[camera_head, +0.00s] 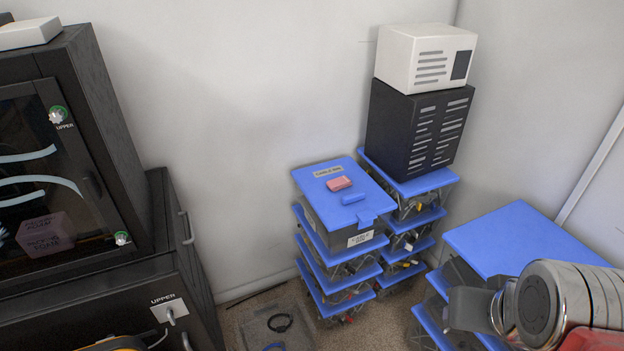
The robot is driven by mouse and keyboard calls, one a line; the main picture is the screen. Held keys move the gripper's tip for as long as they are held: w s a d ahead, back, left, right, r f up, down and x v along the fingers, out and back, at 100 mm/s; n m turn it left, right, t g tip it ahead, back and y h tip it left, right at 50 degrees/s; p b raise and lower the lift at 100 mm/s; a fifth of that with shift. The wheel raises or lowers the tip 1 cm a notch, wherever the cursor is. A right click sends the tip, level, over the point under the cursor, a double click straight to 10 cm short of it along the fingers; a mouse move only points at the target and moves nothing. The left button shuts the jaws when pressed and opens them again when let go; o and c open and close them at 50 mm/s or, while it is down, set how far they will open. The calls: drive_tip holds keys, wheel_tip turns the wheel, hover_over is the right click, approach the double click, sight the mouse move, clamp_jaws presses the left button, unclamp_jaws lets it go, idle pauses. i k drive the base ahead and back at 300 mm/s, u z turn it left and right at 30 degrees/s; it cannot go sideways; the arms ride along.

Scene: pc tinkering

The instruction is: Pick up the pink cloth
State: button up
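A small pink folded piece, which looks like the pink cloth (339,184), lies on the blue lid (370,185) of the top bin in the middle stack. My gripper (468,308) is at the lower right, in front of the right-hand bins and well apart from the pink cloth. Only a dark grey part of it shows beyond the metal wrist. I cannot tell whether its fingers are open or shut, and I see nothing held.
A black vented box (395,130) with a white box (410,55) on it stands on bins behind. Another blue-lidded stack (520,238) is at the right. A dark cabinet (110,150) fills the left.

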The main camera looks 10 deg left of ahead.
sight(343, 181)
drive_tip(key=u, duration=0.35)
drive_tip(key=i, duration=0.5)
drive_tip(key=u, duration=0.75)
drive_tip(key=i, duration=0.45)
drive_tip(key=u, duration=0.25)
